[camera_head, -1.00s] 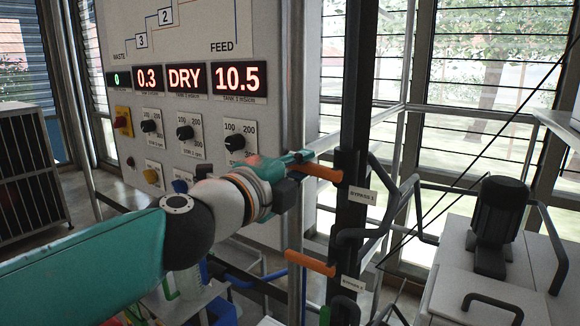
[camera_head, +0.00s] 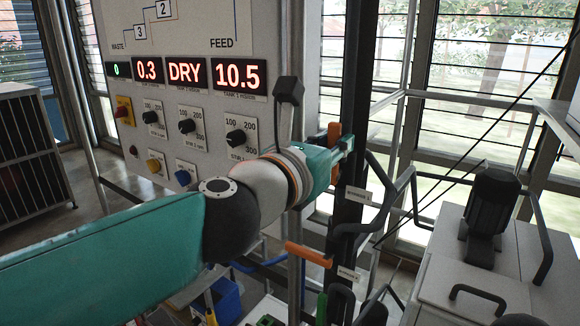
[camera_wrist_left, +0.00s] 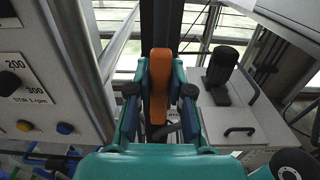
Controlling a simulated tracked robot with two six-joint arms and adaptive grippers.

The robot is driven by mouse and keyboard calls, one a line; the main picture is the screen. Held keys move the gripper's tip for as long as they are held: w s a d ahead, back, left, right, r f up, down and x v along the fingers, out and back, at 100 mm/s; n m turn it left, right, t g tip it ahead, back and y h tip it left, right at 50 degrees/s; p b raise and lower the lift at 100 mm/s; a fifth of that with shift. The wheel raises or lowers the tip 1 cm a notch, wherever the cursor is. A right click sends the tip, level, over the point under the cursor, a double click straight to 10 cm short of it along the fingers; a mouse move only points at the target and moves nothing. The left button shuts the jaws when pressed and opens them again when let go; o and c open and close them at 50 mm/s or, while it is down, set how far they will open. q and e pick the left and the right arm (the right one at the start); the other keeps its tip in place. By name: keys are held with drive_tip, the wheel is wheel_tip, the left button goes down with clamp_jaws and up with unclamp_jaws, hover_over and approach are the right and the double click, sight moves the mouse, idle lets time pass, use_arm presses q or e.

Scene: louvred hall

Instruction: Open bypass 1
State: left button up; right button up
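The upper orange bypass handle (camera_head: 334,129) stands upright on a dark vertical post. A small white label (camera_head: 358,195) sits just below it; its text is too small to read surely. My left gripper (camera_head: 340,150) is at this handle, its teal fingers one on each side. In the left wrist view the handle (camera_wrist_left: 160,72) stands upright between the fingers, which appear closed against it. A lower orange handle (camera_head: 307,254) lies crosswise below, with its own label (camera_head: 348,273). My right gripper is not in view.
A control panel (camera_head: 205,60) with knobs, buttons and displays reading 0, 0.3, DRY and 10.5 stands behind my left arm. A dark motor (camera_head: 490,205) on a pale cabinet is at right. Dark pipes (camera_head: 380,225) run beside the post. A blue tub (camera_head: 226,300) is low down.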

use_arm(q)
drive_tip(key=o, duration=0.4)
drive_tip(key=shift+w+f, duration=0.1)
drive_tip(key=shift+f, duration=0.1)
drive_tip(key=shift+r, duration=0.1)
drive_tip(key=shift+v, duration=3.65)
drive_tip(key=shift+r, duration=0.1)
